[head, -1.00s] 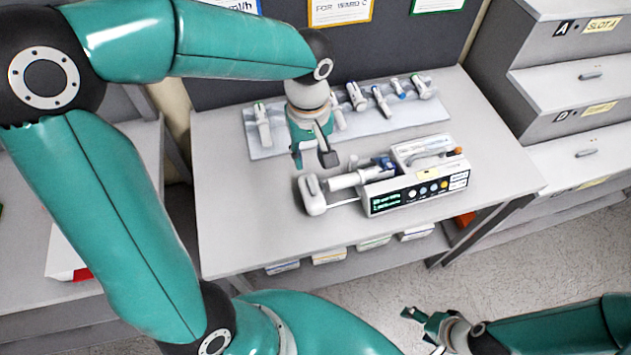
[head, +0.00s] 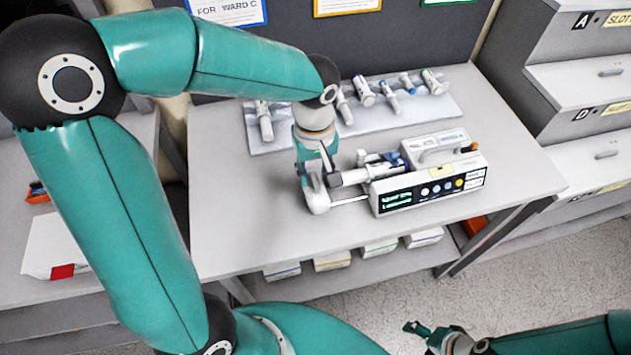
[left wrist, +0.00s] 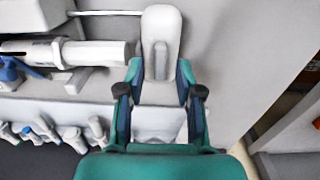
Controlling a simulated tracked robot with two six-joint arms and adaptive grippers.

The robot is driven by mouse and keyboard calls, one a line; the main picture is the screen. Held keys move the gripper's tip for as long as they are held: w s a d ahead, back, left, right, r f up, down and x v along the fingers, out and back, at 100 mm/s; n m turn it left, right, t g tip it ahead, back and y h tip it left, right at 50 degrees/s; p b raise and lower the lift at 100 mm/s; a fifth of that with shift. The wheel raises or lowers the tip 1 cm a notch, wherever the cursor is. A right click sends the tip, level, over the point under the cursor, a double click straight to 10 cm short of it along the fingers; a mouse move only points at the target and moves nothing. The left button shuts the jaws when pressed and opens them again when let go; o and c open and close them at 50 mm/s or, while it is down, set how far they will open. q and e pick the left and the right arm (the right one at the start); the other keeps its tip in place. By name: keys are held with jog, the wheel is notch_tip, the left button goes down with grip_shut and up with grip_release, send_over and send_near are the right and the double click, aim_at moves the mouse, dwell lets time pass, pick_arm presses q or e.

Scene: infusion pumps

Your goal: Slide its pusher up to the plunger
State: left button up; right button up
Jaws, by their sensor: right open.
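The pump (head: 432,180) lies on the table with a syringe in its cradle. The syringe's pale plunger end (head: 348,178) points left; it also shows in the left wrist view (left wrist: 115,52). The pusher (head: 318,203) is a rounded white block on a thin metal rod left of the pump; it shows upright in the left wrist view (left wrist: 161,30). My left gripper (left wrist: 160,78) is open, its fingers on either side of the pusher's near end. Whether they touch it, I cannot tell. In the head view the left gripper (head: 316,180) partly hides the pusher. My right gripper (head: 410,328) is open and empty, low in front.
A grey tray (head: 285,142) with several syringes lies behind the pump. Drawers stand at the right. Boxes (head: 380,247) sit on the shelf under the table. The tabletop left of the pusher and in front of it is clear.

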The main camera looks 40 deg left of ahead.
pick_arm(q)
jog(key=shift+f, duration=0.2)
jog(key=shift+f+b, duration=0.4)
jog(key=shift+b, duration=0.2)
dwell(0.4)
jog(key=c, duration=0.6)
jog(key=shift+w+d, duration=0.35)
jog(key=shift+w, duration=0.05)
dwell(0.7)
jog(key=o, duration=0.6)
